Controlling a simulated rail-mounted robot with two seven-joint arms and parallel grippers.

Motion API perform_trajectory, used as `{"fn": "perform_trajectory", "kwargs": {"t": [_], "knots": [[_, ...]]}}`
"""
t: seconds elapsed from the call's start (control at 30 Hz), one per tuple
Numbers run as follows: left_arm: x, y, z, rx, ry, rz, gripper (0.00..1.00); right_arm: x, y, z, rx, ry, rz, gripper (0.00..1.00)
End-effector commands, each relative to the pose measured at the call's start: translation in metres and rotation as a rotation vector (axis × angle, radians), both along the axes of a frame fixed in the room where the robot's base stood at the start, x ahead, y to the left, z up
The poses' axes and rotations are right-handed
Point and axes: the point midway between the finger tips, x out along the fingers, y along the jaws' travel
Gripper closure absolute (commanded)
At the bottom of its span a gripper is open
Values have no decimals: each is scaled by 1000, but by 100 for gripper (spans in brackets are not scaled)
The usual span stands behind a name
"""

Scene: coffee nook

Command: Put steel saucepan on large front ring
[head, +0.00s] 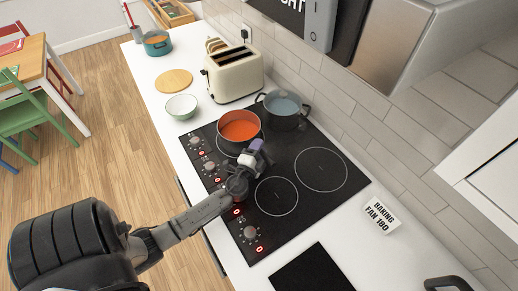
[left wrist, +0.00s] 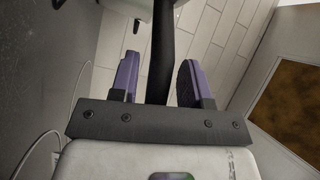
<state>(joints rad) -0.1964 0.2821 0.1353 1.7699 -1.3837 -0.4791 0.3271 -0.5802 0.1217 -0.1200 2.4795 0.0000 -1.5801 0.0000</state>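The saucepan (head: 230,147) has a grey wall and orange contents, and stands on the far front part of the black hob (head: 312,207). A bare front ring (head: 276,196) is nearer, beside the knobs. Another bare ring (head: 321,169) lies behind it near the wall. My left gripper (head: 256,150) is at the saucepan's near side. In the left wrist view a dark handle (left wrist: 161,60) runs between its purple fingers (left wrist: 160,80). My right gripper is not in view.
A dark two-handled pot (head: 283,110) stands behind the saucepan. A cream toaster (head: 233,75), a pale bowl (head: 181,106) and a round wooden board (head: 173,81) lie beyond. A white sign (head: 377,218) stands right of the hob. My left arm crosses the front knobs.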

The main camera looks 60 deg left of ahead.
Motion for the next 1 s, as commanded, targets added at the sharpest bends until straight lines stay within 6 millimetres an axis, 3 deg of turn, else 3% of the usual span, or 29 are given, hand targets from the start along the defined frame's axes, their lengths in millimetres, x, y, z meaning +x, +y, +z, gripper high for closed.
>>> {"fn": "perform_trajectory", "kwargs": {"t": [0.37,0.73,1.0], "knots": [[0,0,4,1,1,0,49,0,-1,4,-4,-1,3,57],[-37,-23,-3,-1,0,0,49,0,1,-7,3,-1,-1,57],[-47,-29,-2,0,-1,0,49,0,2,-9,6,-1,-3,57]]}}
